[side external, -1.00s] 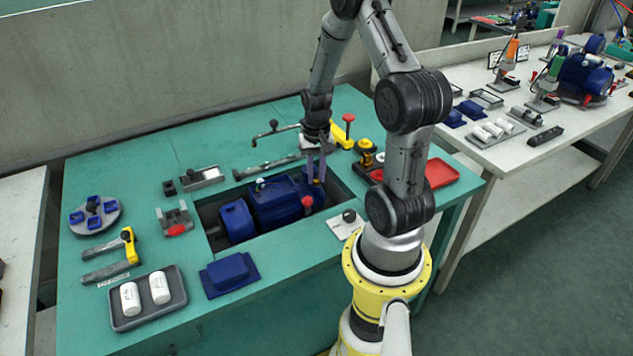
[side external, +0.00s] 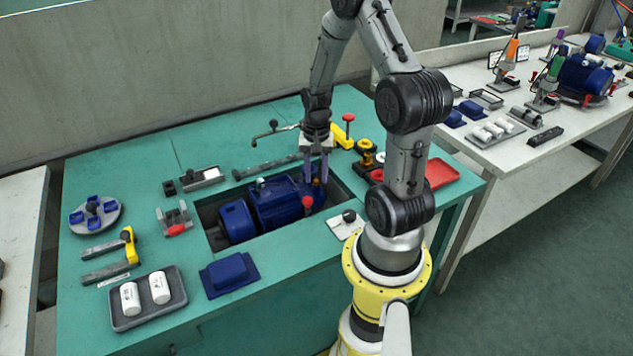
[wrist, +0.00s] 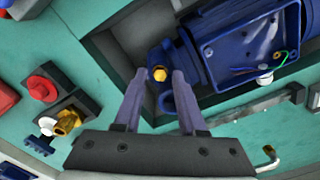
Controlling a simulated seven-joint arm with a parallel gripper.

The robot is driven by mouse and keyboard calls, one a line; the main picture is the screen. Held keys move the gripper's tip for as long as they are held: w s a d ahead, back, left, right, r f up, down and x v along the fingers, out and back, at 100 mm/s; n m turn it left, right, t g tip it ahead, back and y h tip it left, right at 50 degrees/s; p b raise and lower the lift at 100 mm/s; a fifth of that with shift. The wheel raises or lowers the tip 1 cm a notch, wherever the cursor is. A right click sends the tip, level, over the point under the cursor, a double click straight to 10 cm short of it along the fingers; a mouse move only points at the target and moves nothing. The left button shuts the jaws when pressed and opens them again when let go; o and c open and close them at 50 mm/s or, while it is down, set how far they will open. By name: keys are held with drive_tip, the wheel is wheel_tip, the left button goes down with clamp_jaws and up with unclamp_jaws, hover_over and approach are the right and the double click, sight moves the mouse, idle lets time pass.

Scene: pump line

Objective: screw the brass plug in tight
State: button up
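The brass plug (wrist: 160,74) shows in the wrist view as a small gold hexagonal head at the end of the blue pump (wrist: 240,45). In the side external view the pump (side external: 275,203) lies in a recess in the green bench, and the plug cannot be made out behind my fingers. My gripper (wrist: 159,76) is open, with its two purple fingertips on either side of the plug in the picture and a gap on each side. The exact height of the tips over the plug is unclear. In the side external view my gripper (side external: 318,175) points down over the pump's right end.
A red-knobbed post (side external: 307,203) stands close to the gripper at the recess. A yellow-handled clamp (side external: 341,134), a brass fitting (side external: 367,150) and a red tray (side external: 436,174) are to the right. A grey bar (side external: 265,166) lies behind the recess.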

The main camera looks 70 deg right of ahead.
drive_tip(key=shift+r, duration=2.15)
drive_tip(key=n, duration=0.4)
drive_tip(key=shift+s+a, duration=0.1)
drive_tip(key=n, duration=0.3)
drive_tip(key=shift+r+n, duration=0.3)
drive_tip(key=shift+n, duration=0.1)
drive_tip(key=n, duration=0.4)
drive_tip(key=shift+r, duration=0.4)
drive_tip(key=shift+r+n, duration=0.35)
drive_tip(key=shift+n, duration=0.75)
drive_tip(key=shift+f, duration=3.35)
